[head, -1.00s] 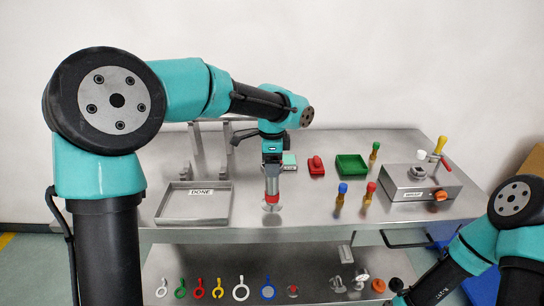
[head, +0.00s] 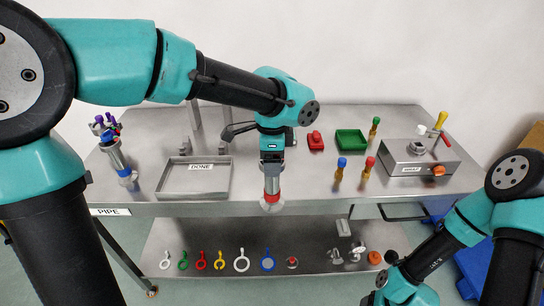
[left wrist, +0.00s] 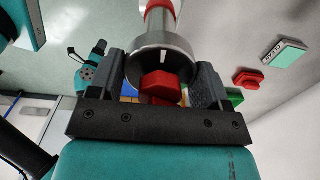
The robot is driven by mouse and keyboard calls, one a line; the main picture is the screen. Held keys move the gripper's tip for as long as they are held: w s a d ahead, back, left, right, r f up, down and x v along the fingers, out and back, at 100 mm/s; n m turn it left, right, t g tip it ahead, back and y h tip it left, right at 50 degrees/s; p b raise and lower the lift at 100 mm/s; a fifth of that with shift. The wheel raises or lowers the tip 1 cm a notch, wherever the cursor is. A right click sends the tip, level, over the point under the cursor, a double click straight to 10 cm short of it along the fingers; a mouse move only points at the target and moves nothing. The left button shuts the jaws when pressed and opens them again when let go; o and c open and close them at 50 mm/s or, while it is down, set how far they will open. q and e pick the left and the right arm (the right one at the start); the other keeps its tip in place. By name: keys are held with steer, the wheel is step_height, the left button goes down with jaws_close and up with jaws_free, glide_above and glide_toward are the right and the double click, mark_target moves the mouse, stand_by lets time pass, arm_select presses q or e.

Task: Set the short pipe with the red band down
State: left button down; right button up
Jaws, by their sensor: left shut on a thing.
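The short pipe with the red band (head: 271,196) is a silver tube with a red ring near its lower end. It hangs upright below my left gripper (head: 270,172), which is shut on it. In the head view its lower end shows at the workbench's front edge; I cannot tell whether it touches the bench.
A tray marked DONE (head: 163,188) lies left of the pipe. Several coloured rings lie on the lower shelf.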

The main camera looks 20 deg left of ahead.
arm_select(q)
steer(key=shift+a, duration=0.1)
steer(key=s+a, duration=0.2)
steer(key=a, duration=0.5)
steer(key=s+a, duration=0.3)
steer(key=a, duration=0.4)
steer(key=shift+a+r, duration=0.4)
steer(key=shift+w, duration=0.15)
steer(key=w+a+f, duration=0.1)
steer(key=w+a, duration=0.8)
steer(key=w, duration=0.4)
steer(key=shift+f, duration=0.25)
steer(key=shift+d, duration=0.1)
steer(key=shift+f, duration=1.85)
